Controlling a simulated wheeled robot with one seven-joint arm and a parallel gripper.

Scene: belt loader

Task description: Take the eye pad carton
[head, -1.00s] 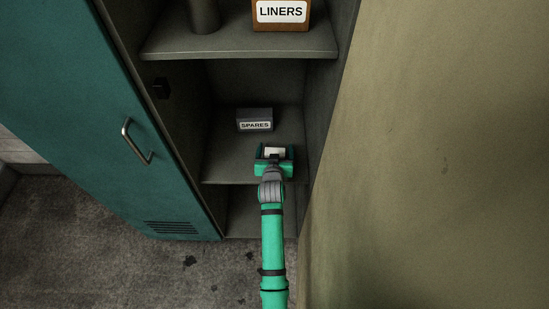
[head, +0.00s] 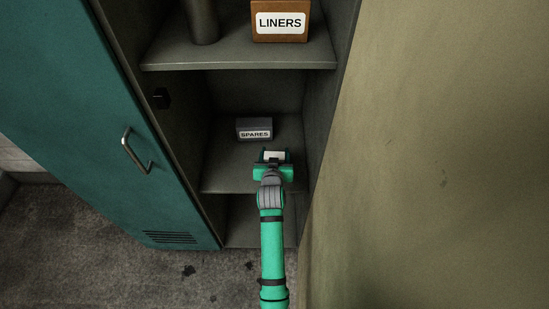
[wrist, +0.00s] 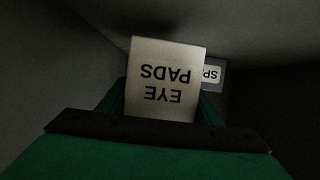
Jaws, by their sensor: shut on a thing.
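The eye pad carton is a pale box; in the wrist view its face (wrist: 166,80) reads "EYE PADS" upside down. In the head view the carton (head: 274,156) shows as a small light patch between the jaws, on or just above the middle shelf (head: 226,172). My green gripper (head: 273,164) is shut on the carton. I cannot tell whether the carton's underside touches the shelf.
A grey box labelled SPARES (head: 254,129) stands behind and left of the carton; part of it shows in the wrist view (wrist: 212,75). The upper shelf (head: 240,57) holds a LINERS box (head: 280,21) and a dark cylinder (head: 202,20). The teal locker door (head: 90,110) stands open at left.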

